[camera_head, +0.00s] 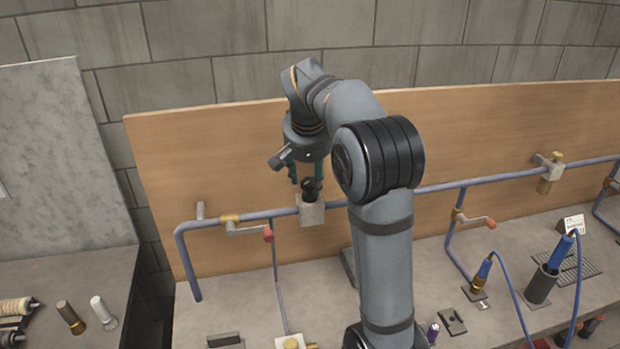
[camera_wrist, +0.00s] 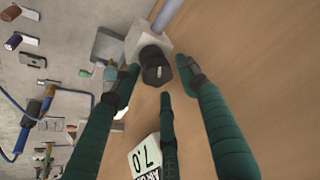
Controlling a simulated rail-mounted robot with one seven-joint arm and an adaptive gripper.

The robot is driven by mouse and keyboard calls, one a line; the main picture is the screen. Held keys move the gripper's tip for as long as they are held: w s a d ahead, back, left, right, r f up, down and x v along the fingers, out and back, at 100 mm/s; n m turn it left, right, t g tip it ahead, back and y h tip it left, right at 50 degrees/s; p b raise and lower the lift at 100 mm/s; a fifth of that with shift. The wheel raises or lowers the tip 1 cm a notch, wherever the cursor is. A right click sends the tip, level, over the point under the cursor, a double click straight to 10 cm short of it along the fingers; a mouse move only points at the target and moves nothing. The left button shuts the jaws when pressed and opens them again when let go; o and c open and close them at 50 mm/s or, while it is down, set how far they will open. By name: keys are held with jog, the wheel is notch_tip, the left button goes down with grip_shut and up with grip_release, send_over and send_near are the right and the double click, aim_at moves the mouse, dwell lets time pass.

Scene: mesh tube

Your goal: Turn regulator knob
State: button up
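The black regulator knob (camera_head: 309,189) sits on a pale grey block (camera_head: 312,214) on the blue-grey pipe along the wooden backboard. In the wrist view the knob (camera_wrist: 156,68) is ahead of my fingers, with the block (camera_wrist: 150,32) behind it. My gripper (camera_head: 306,180) is above the knob, pointing down, with green fingers spread. In the wrist view, the gripper's (camera_wrist: 159,77) fingertips lie to the left, right and near side of the knob. Small gaps seem to show, but I cannot tell whether any fingertip touches it.
A red-handled lever (camera_head: 267,233) hangs from the pipe left of the block. Another red-handled lever (camera_head: 490,223) is to the right. A white label (camera_wrist: 146,157) reading 7.0 shows below in the wrist view. The wooden backboard (camera_head: 225,150) stands close behind my gripper.

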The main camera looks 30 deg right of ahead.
jog(key=shift+o, duration=0.5)
jog(key=shift+f, duration=0.15)
jog(key=v, duration=1.2)
jog(key=shift+f, duration=0.1)
jog(key=x, duration=1.2)
jog(key=shift+s, duration=0.1)
